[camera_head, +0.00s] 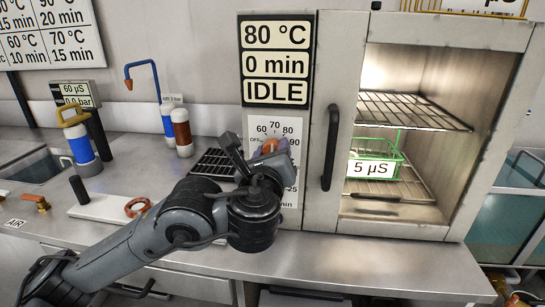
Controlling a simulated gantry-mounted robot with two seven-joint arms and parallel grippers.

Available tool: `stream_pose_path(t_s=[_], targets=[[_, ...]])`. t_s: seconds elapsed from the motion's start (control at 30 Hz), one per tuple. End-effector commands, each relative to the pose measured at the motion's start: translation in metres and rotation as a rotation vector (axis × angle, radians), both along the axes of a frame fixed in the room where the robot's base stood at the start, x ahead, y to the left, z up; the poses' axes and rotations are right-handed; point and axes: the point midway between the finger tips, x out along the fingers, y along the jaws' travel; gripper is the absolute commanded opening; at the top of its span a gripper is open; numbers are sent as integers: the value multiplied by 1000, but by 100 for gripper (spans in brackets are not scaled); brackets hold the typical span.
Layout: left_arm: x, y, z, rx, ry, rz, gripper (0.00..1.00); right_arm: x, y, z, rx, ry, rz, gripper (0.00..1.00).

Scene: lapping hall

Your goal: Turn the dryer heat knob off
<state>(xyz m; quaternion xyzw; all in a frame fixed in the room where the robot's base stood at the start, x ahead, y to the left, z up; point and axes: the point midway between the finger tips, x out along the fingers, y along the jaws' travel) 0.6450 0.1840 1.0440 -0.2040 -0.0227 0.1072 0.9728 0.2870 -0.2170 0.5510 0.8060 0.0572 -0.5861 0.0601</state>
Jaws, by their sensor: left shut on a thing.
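The dryer heat knob (271,146) is a reddish-orange knob on the dryer's white dial panel, mostly hidden by my left gripper. The printed scale around it shows OFF at the left, then 60, 70, 80 and 90 over the top. Where the knob points is hidden. My left gripper (257,156) is at the panel, shut on the knob. The dryer display (276,64) above reads 80 °C, 0 min, IDLE. My right gripper is not in view.
The dryer chamber is lit, with wire racks (412,110) and a green basket (376,150) labelled 5 µS. A black handle (330,148) stands out right of the dial. Bottles (183,133), a sink (42,167) and a copper-coloured ring (138,207) are left. The front right counter is clear.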

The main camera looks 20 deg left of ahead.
Motion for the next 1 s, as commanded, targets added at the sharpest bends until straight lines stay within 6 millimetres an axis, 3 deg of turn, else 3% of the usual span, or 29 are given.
stream_pose_path(t_s=[1.0], targets=[[1,-1,-3,-942,-207,0,13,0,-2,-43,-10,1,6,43]])
